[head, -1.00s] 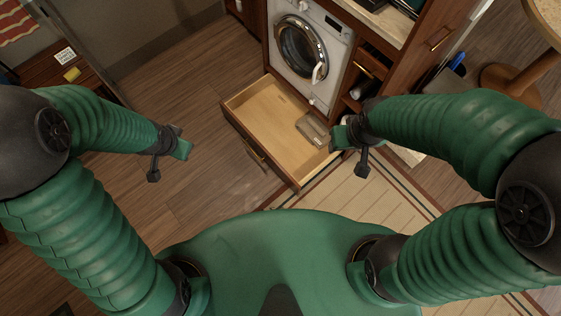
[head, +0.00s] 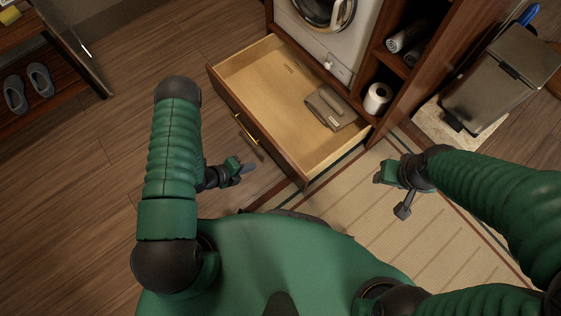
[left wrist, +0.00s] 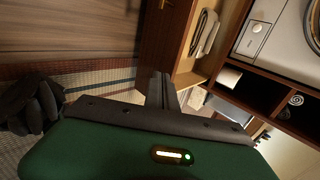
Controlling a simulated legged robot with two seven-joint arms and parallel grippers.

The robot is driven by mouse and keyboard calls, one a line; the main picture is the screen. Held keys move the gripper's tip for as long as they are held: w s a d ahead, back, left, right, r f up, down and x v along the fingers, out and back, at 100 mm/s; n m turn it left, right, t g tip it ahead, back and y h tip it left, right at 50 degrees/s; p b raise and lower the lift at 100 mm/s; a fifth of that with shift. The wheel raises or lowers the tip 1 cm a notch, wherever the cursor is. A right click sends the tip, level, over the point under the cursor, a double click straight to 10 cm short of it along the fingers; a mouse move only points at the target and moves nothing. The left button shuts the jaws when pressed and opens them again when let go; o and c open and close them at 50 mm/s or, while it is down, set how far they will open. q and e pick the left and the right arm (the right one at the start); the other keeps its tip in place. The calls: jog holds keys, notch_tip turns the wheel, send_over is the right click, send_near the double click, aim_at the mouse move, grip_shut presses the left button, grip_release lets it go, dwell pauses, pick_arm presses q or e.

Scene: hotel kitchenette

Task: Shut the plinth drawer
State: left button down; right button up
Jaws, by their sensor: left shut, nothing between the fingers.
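The plinth drawer (head: 232,112) stands pulled out below the washing machine, its wooden inside open to view. Its dark front has a brass handle (head: 247,130). A grey-brown folded item (head: 331,107) lies inside at the right. My left gripper (head: 246,169) is shut and empty, just in front of the drawer front, below the handle in the head view. In the left wrist view, the shut fingers (left wrist: 161,88) point toward the drawer front (left wrist: 158,40); contact is not clear. My right gripper (head: 381,174) is over the mat, right of the drawer; its jaws are unclear.
The washing machine (head: 327,25) sits above the drawer. A shelf beside it holds a paper roll (head: 378,98) and dark rolled items. A metal bin (head: 500,82) stands at the right.

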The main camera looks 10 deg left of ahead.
pick_arm(q)
jog(key=w+d+r+b+x, duration=0.1)
jog(key=r+b+x, duration=0.1)
jog(key=b+x, duration=0.5)
jog(key=shift+w+b+x, duration=0.2)
jog(key=shift+b+x, duration=0.1)
jog(key=shift+x, duration=2.7)
jog(key=shift+r, duration=0.2)
